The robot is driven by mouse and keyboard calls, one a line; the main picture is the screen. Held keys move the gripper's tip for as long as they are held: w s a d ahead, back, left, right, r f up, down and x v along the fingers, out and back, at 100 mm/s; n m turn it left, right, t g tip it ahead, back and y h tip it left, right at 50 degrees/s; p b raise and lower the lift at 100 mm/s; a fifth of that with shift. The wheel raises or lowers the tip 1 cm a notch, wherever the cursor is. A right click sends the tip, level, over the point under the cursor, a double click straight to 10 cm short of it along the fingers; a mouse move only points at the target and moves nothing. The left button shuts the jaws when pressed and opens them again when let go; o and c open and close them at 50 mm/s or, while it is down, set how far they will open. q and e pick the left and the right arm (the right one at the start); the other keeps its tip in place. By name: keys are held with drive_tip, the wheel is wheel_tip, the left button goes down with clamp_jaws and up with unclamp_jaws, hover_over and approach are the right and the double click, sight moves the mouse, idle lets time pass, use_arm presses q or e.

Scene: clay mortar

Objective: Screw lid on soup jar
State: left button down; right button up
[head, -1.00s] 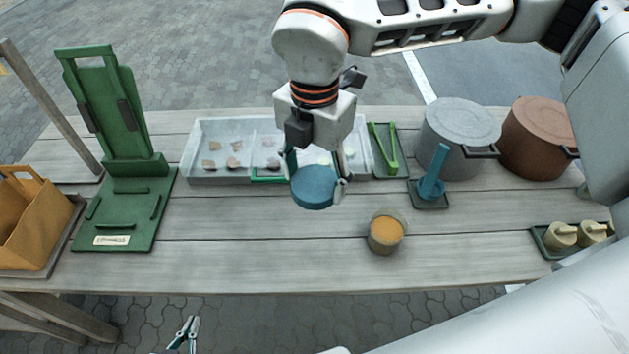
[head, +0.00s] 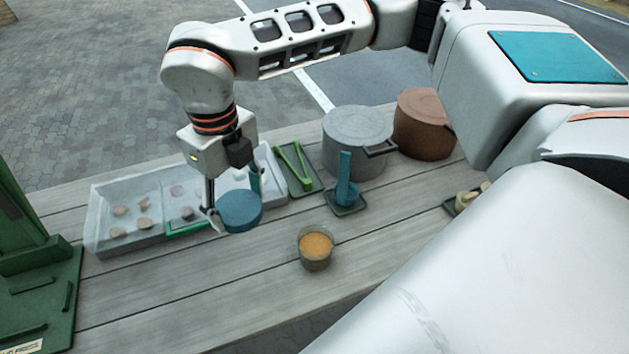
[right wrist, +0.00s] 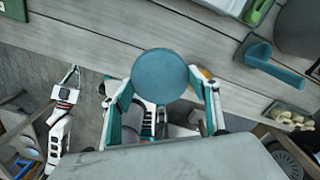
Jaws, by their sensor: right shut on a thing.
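The round blue lid (head: 240,213) is held above the table in my right gripper (head: 234,203), which is shut on its rim. The lid (right wrist: 160,76) also fills the space between the two fingers in the right wrist view. The open soup jar (head: 315,249), a clear glass with orange soup, stands upright on the table, to the right of the lid and apart from it. In the right wrist view the lid mostly hides the jar. My left gripper (right wrist: 70,76) is out of the head view; in the right wrist view it looks open and empty.
Behind the lid is a pale divided tray (head: 95,225) with small pieces. Green tongs (head: 294,165), a blue ladle on a stand (head: 345,185), a grey pot (head: 356,140) and a brown pot (head: 424,122) stand behind the jar. Bare planks surround the jar.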

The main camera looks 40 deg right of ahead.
sight(249, 192)
drive_tip(key=n, duration=0.2)
drive_tip(key=d+n, duration=0.1)
drive_tip(key=n, duration=0.1)
drive_tip(key=shift+w+f, duration=0.1)
drive_tip(key=shift+w, duration=0.25)
drive_tip(key=n, duration=0.2)
drive_tip(key=d+n, duration=0.1)
drive_tip(key=n, duration=0.1)
drive_tip(key=shift+w, duration=0.35)
drive_tip(key=n, duration=0.2)
drive_tip(key=d+n, duration=0.1)
drive_tip(key=n, duration=0.1)
drive_tip(key=shift+w+d+f, duration=0.1)
drive_tip(key=shift+w+f, duration=0.05)
drive_tip(key=shift+w, duration=0.15)
drive_tip(key=w+d+n, duration=0.1)
drive_tip(key=d+n, duration=0.2)
drive_tip(key=n, duration=0.7)
drive_tip(key=w+d+n, duration=0.1)
drive_tip(key=d+n, duration=0.2)
drive_tip(key=n, duration=0.7)
drive_tip(key=shift+w+f+n, duration=0.25)
drive_tip(key=shift+f+n, duration=0.15)
